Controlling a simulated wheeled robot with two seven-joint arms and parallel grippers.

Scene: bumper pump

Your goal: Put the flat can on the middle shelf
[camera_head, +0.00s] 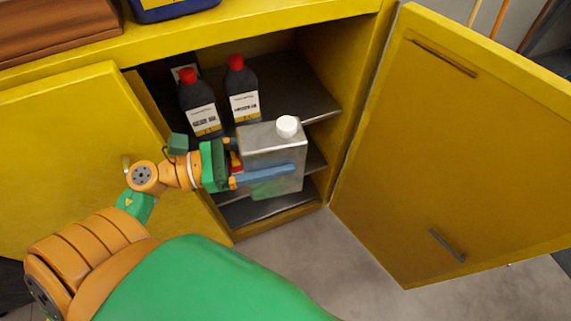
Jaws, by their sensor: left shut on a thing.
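A silver flat can (258,144) with a white cap is held upright in front of the open yellow cabinet. My left gripper (264,175) is shut on the can, with one blue finger across its front face. The can hides part of the shelves behind it. The upper shelf (305,98) holds two dark bottles with red caps. My right gripper is not in view.
The right cabinet door (455,140) stands wide open, and the left door (75,165) is open on the other side. A lower shelf (255,207) sits near the cabinet bottom. A blue container (170,8) and a brown wooden box (60,25) stand on top. Grey floor is clear in front.

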